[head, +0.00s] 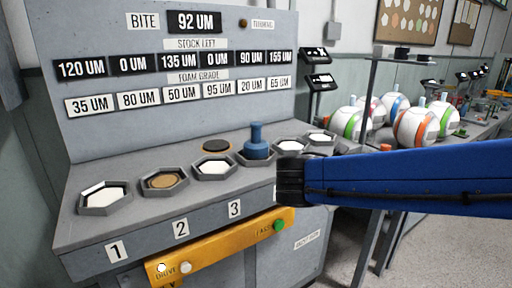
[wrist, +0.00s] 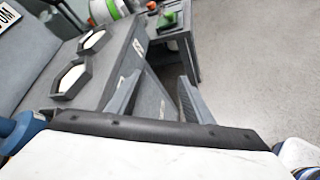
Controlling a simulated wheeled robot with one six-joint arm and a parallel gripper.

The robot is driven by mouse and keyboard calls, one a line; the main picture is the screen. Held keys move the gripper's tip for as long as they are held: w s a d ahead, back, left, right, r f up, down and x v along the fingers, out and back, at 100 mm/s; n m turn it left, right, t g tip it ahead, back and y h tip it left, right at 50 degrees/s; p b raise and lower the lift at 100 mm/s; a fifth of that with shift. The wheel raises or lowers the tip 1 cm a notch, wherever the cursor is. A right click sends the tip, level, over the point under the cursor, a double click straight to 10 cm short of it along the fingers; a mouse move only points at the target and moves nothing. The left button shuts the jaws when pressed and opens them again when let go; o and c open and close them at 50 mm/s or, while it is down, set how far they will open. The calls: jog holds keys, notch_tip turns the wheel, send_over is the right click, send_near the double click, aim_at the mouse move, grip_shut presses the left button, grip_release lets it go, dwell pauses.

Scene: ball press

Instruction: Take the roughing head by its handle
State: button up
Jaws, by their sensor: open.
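A blue head with an upright knobbed handle (head: 256,143) stands in a hexagonal holder on the grey bench; it is the only piece there with a raised handle, and no label on it marks it as the roughing head. A blue piece, likely the same one, shows at the left edge of the wrist view (wrist: 20,128). My gripper (wrist: 158,92) has its two grey fingers apart, with nothing between them. It points past the bench edge toward the floor, with the blue piece off to its left. In the head view my blue arm comes in from the right; its fingers cannot be made out.
Several hexagonal holders with white or tan discs line the bench, such as the left one (head: 105,197). A dark round disc (head: 216,146) lies behind them. A yellow panel (head: 220,246) with buttons fronts the bench. Striped balls (head: 415,126) stand at the right.

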jog(key=w+a+r+n+t+y, duration=0.1)
jog(key=w+a+r+n+t, duration=0.15)
jog(key=a, duration=0.45)
jog(key=w+a+r+n+t, duration=0.1)
jog(key=a+r+n+t, duration=0.1)
jog(key=a+n, duration=0.35)
jog(key=n+t+y, duration=0.3)
send_near(255, 135)
jog(key=shift+s, duration=0.9)
jog(key=shift+w+a+n, duration=0.1)
jog(key=shift+a+n, duration=0.1)
jog(key=shift+n, duration=0.1)
jog(key=w, duration=0.3)
jog(key=w+d, duration=0.1)
jog(key=w, duration=0.3)
jog(key=w+d, duration=0.1)
jog(key=w, duration=0.3)
jog(key=shift+w+d, duration=0.1)
jog(key=shift+w, duration=0.05)
jog(key=shift+w+d+r, duration=0.1)
jog(key=shift+w+d, duration=0.1)
jog(key=shift+w, duration=0.7)
jog(key=shift+w+d+r, duration=0.1)
jog(key=shift+w+d, duration=0.05)
jog(key=shift+w, duration=0.8)
jog(key=shift+w+d+r, duration=0.1)
jog(key=shift+w+d, duration=0.1)
jog(key=shift+w, duration=0.7)
grip_shut()
